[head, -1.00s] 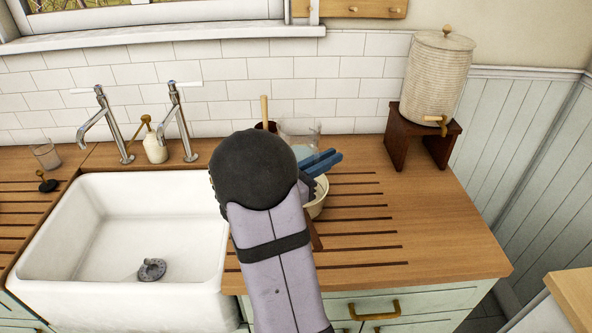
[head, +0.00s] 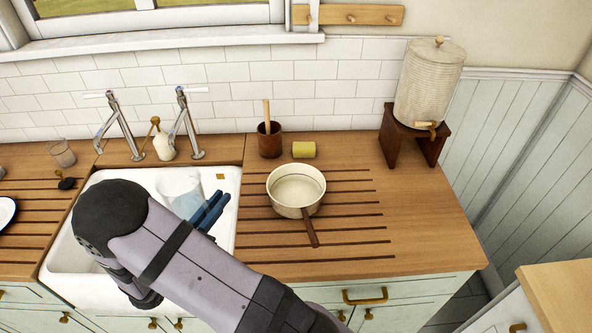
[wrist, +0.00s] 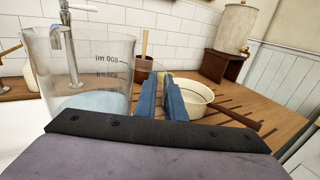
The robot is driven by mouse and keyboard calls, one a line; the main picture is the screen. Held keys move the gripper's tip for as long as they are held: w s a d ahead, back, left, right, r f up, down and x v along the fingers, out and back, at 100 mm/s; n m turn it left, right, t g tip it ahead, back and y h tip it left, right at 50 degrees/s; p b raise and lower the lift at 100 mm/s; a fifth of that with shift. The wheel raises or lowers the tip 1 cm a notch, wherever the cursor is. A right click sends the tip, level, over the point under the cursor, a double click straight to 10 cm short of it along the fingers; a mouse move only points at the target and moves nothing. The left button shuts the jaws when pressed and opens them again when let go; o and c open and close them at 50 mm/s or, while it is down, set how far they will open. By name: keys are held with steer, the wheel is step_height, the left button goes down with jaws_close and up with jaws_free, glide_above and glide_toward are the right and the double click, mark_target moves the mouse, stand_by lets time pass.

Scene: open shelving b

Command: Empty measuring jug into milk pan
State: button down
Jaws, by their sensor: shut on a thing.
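The clear measuring jug (head: 179,188) is above the right part of the sink in the head view. It fills the left of the wrist view (wrist: 85,70), about upright, with pale bluish liquid low inside. My gripper (head: 213,208) has its blue fingers shut at the jug's right side; in the wrist view the fingers (wrist: 163,100) hide where they hold it. The cream milk pan (head: 295,190) stands on the grooved wooden counter, right of the jug and gripper, its brown handle towards the front. It also shows in the wrist view (wrist: 196,98).
The white sink (head: 228,225) lies partly under my arm, with two taps (head: 185,125) behind. A brown utensil pot (head: 270,140) and a yellow item (head: 304,149) stand behind the pan. A dispenser (head: 430,85) sits on a stand at right. The counter right of the pan is clear.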

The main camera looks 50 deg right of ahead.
steer(key=s+d+m+g, duration=0.3)
steer(key=s+d+g, duration=0.2)
steer(key=s, duration=0.8)
steer(key=s+d+m+g, duration=0.4)
steer(key=s+d+g, duration=0.2)
steer(key=s+d, duration=0.4)
steer(key=shift+s+d+m+g, duration=0.2)
steer(key=shift+s+m+g, duration=0.1)
steer(key=shift+s, duration=1.4)
steer(key=shift+r, duration=0.15)
